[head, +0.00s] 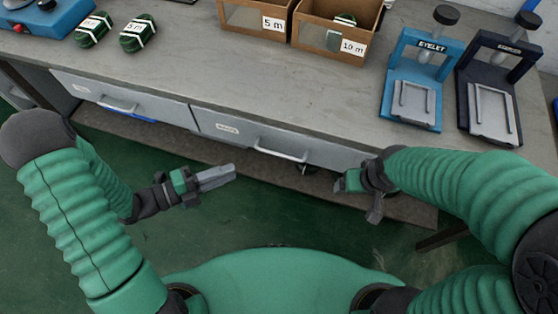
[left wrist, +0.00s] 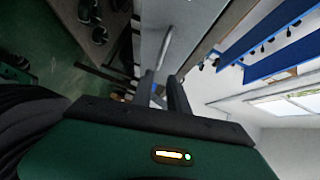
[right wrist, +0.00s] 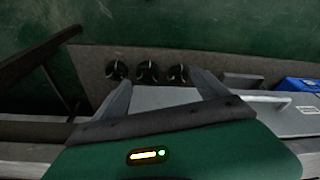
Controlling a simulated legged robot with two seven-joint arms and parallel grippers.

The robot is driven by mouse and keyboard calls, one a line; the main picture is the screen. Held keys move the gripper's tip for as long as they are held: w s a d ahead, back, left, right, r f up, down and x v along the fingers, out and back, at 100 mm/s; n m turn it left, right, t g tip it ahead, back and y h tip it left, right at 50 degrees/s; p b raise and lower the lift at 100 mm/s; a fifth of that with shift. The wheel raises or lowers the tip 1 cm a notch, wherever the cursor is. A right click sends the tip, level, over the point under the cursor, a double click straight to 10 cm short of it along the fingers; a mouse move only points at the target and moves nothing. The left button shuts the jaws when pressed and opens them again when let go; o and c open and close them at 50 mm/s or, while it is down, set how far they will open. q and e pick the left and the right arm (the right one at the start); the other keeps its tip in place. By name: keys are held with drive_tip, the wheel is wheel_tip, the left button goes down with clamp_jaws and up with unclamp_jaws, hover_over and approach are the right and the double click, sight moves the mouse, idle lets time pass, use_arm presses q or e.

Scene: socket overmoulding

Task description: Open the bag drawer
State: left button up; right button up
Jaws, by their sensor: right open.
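Two grey drawers sit side by side under the bench top. The left drawer (head: 80,92) has a handle (head: 118,106) and a small label too blurred to read. The right drawer (head: 225,129) has a handle (head: 280,150) and a label that is also unclear. Both look shut. My left gripper (head: 232,171) is in front of the right drawer, left of its handle and apart from it. Its fingers are close together in the left wrist view (left wrist: 161,75), with nothing clearly held. My right gripper (head: 356,205) is open and empty, right of that handle; it also shows in the right wrist view (right wrist: 160,78).
The bench top (head: 200,60) carries green cable coils (head: 138,33), cardboard boxes marked 5 m (head: 255,18) and 10 m (head: 335,30), a blue press (head: 415,75) and a dark press (head: 490,90). A blue object (head: 130,117) shows below the left drawer. Green floor lies in front.

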sight(280, 155)
use_arm(q)
drive_tip(key=b+x, duration=0.3)
drive_tip(key=x, duration=1.2)
drive_tip(key=shift+d+f, duration=0.1)
drive_tip(key=shift+w+d, duration=0.25)
drive_tip(key=shift+d, duration=0.1)
clamp_jaws()
drive_tip(key=shift+f, duration=0.1)
